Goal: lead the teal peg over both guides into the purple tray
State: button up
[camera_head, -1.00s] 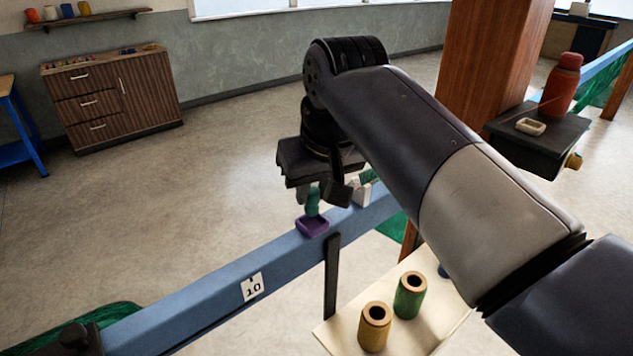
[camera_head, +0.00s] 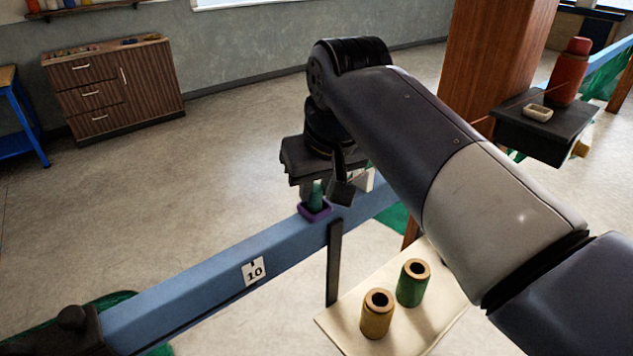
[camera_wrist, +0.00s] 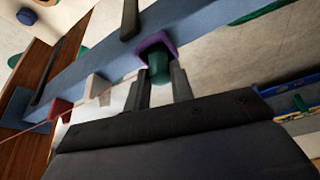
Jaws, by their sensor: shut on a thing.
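The teal peg (camera_head: 316,196) stands at the purple tray (camera_head: 313,212) on the blue beam in the head view. In the wrist view the teal peg (camera_wrist: 159,68) sits between the fingers of my gripper (camera_wrist: 162,85), which is shut on it. Its far end overlaps the purple tray (camera_wrist: 155,42); I cannot tell whether it touches the tray floor. A pale guide (camera_wrist: 97,86) and a red guide (camera_wrist: 60,108) stand along the beam, with a thin reddish line running past them. In the head view the pale guide (camera_head: 367,180) is partly hidden behind my gripper.
The blue beam (camera_head: 190,290) carries a "10" tag (camera_head: 254,271) and a dark upright strip (camera_head: 333,262). A pale board (camera_head: 440,322) holds a yellow spool (camera_head: 377,314) and a green spool (camera_head: 413,282). A wooden post (camera_head: 490,70) and a dark shelf (camera_head: 545,132) stand to the right.

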jog(key=shift+f, duration=0.15)
dwell(0.7)
jog(key=o, duration=1)
jog(key=shift+o, duration=0.2)
jog(key=v, duration=1.1)
jog(key=shift+f, duration=0.2)
jog(key=x, duration=1)
jog(key=shift+w+f, duration=0.15)
jog(key=shift+f, duration=0.15)
jog(key=shift+r, duration=0.25)
